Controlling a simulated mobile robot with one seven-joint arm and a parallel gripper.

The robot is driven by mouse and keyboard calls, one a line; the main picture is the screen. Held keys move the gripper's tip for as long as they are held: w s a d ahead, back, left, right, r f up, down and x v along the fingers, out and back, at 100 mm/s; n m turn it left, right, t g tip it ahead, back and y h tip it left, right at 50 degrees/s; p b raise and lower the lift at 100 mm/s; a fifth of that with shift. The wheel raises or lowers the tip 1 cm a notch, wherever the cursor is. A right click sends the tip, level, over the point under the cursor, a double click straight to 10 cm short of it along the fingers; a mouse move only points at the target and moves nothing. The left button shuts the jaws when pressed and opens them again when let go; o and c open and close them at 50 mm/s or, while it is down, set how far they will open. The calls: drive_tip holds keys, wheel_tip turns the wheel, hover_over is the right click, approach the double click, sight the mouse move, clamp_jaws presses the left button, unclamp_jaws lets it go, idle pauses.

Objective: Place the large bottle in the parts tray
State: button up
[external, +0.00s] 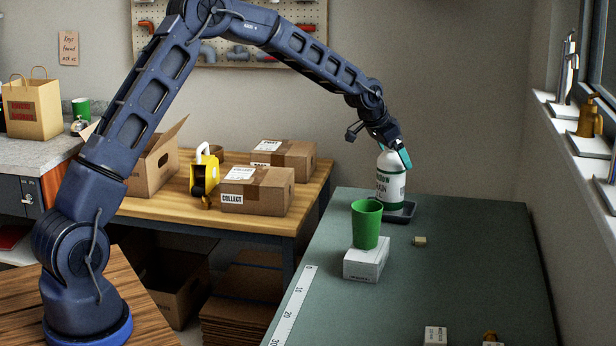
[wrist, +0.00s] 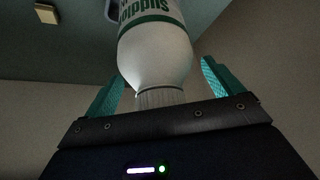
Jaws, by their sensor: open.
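The large bottle (external: 390,184) is white with green bands and lettering. It stands upright in the dark parts tray (external: 403,214) at the far left of the green bench, and its base appears to be inside the rim. My gripper (external: 396,156) is at the bottle's top. In the wrist view my gripper (wrist: 162,78) is open, with a teal finger on each side of the bottle (wrist: 155,60) and visible gaps between. The bottle's ribbed cap is close to the palm. A bit of the tray (wrist: 112,10) shows behind the bottle.
A green cup (external: 367,224) stands on a white box (external: 366,260) nearer on the green bench (external: 460,270). Cartons (external: 256,190) sit on the wooden table. The bench's right side is mostly clear.

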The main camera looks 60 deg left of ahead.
drive_tip(key=v, duration=1.2)
drive_tip(key=s+d+r, duration=0.3)
drive_tip(key=s+r, duration=0.1)
drive_tip(key=s, duration=0.5)
drive_tip(key=s+d+r+y, duration=0.15)
drive_tip(key=s+r, duration=0.25)
drive_tip(key=s, duration=0.5)
drive_tip(key=s+d+r+h, duration=0.1)
drive_tip(key=s+d+r, duration=0.35)
drive_tip(key=s, duration=0.45)
drive_tip(key=s+f+n, duration=0.1)
drive_tip(key=s+f, duration=0.1)
drive_tip(key=s, duration=1.4)
drive_tip(key=s+d+f+g, duration=0.1)
drive_tip(key=s+f, duration=0.1)
drive_tip(key=s, duration=1.3)
drive_tip(key=shift+s+f+n, duration=0.25)
drive_tip(key=shift+s+n, duration=0.15)
drive_tip(key=shift+d+y, duration=0.1)
drive_tip(key=shift+y, duration=0.15)
